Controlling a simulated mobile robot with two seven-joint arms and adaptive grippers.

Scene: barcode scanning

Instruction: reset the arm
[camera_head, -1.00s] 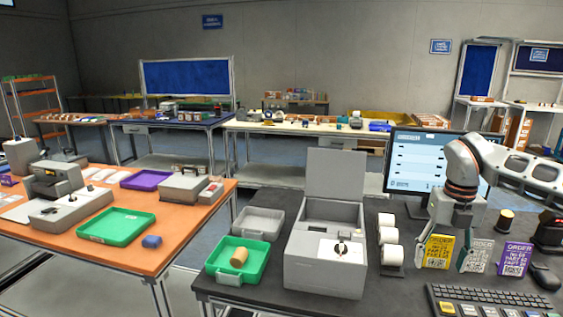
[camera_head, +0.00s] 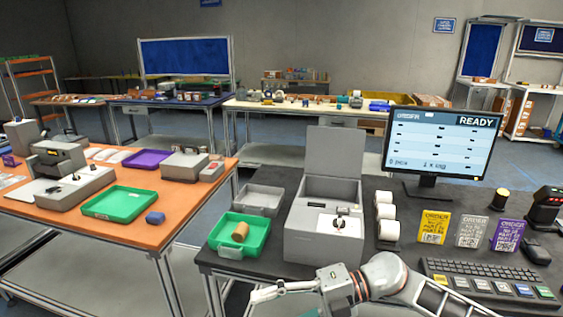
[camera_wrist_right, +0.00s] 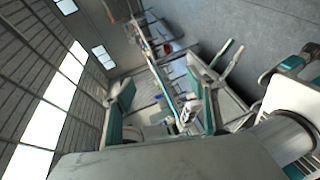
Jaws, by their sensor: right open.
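My right arm enters the head view from the bottom right, and its right gripper (camera_head: 275,306) points left in front of the black table. One pale finger shows clearly, and a bit of teal shows at the bottom edge. The gripper is open with nothing seen in it. It is in front of the grey box (camera_head: 308,247) with the raised lid and apart from the order cards. The yellow card (camera_head: 433,228), the white card (camera_head: 471,231) and the purple card (camera_head: 507,235) stand on the table. The left gripper is out of view.
A monitor (camera_head: 440,142) reads READY. A keyboard (camera_head: 487,278), a mouse (camera_head: 536,250) and a scanner (camera_head: 543,208) are at the right. An orange table (camera_head: 140,232) stands at the left.

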